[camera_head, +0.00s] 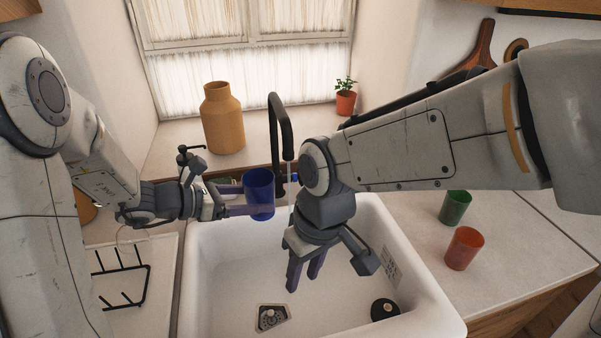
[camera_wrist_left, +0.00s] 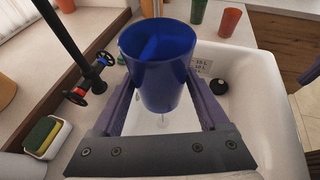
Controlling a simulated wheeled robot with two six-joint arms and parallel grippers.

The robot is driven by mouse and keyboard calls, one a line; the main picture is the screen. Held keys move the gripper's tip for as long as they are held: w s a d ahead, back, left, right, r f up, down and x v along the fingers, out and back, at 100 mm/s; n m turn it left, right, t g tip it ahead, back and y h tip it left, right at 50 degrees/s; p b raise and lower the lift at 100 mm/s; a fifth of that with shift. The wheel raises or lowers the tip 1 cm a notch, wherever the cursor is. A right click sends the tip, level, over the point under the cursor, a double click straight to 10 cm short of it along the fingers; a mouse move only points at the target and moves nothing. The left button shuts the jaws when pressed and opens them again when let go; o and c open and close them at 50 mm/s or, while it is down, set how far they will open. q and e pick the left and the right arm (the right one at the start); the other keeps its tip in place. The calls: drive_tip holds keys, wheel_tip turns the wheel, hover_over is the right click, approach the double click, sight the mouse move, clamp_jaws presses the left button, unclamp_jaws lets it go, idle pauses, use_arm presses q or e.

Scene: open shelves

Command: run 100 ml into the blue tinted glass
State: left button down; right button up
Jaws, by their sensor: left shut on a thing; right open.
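The blue tinted glass (camera_head: 259,196) is upright above the back of the white sink (camera_head: 205,290). My left gripper (camera_head: 246,210) is shut on it from the left. In the left wrist view the glass (camera_wrist_left: 160,75) stands between the two fingers; its water level cannot be told. The black faucet (camera_head: 287,135) has its spout just right of the glass. A thin pale stream (camera_head: 290,197) seems to fall from the spout, beside the glass. My right gripper (camera_head: 304,275) is open and empty over the sink.
A green glass (camera_head: 455,207) and an orange-red glass (camera_head: 464,248) stand on the right counter. A black rack (camera_head: 122,280) lies at the left. A tan vase (camera_head: 222,120) and a potted plant (camera_head: 345,100) stand behind. A sponge (camera_wrist_left: 40,135) sits in a holder.

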drive_tip(key=w, duration=1.1)
drive_tip(key=m+t+y, duration=0.1)
drive_tip(key=m+t, duration=0.2)
approach(297, 177)
drive_tip(key=f, duration=0.6)
drive_tip(key=shift+w, duration=0.25)
clamp_jaws()
